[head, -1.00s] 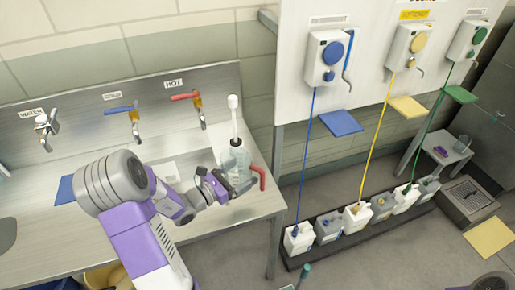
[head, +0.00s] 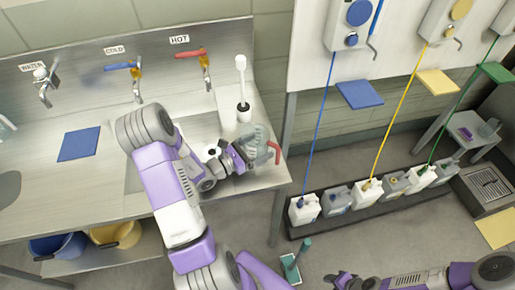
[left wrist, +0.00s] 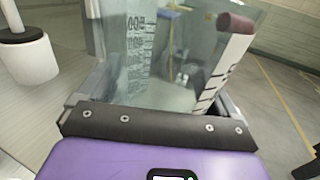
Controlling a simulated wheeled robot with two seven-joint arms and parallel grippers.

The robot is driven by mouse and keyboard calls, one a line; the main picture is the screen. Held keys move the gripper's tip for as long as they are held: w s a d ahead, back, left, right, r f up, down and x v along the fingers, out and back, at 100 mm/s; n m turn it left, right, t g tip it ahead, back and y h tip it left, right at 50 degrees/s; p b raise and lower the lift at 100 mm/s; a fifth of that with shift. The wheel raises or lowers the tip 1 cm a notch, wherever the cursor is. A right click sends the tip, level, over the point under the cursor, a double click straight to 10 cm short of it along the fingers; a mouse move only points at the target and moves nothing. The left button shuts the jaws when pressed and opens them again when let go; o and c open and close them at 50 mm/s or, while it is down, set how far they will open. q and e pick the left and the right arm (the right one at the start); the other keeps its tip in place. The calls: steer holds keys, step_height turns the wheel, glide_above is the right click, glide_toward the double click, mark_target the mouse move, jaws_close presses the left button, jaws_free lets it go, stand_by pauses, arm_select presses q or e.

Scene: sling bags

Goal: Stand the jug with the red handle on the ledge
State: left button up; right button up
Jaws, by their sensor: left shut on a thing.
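The clear jug (head: 262,137) with the red handle (head: 274,152) is at the right end of the steel sink counter, its handle facing right. My left gripper (head: 242,157) is shut on the jug's side. In the left wrist view the jug's see-through wall (left wrist: 150,60) with printed measuring marks fills the space between the fingers. The jug looks roughly upright; whether its base touches the counter is unclear. A blue ledge (head: 360,95) juts out below the blue dispenser; which ledge is meant is unclear. My right gripper (head: 345,281) is low at the bottom edge, its jaws too small to read.
A white brush in its holder (head: 243,112) stands just behind the jug. Yellow (head: 437,82) and green (head: 497,72) ledges hang farther right. Several canisters (head: 368,192) line the floor tray. A post (head: 283,150) stands right of the counter. A blue pad (head: 79,144) lies left.

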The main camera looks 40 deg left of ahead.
arm_select(q)
steer(key=shift+f, duration=0.1)
steer(key=o, duration=0.9)
steer(key=shift+f, duration=0.15)
steer(key=shift+s+r, duration=0.1)
steer(key=shift+r, duration=0.1)
steer(key=v, duration=1.2)
steer(key=shift+p, duration=0.4)
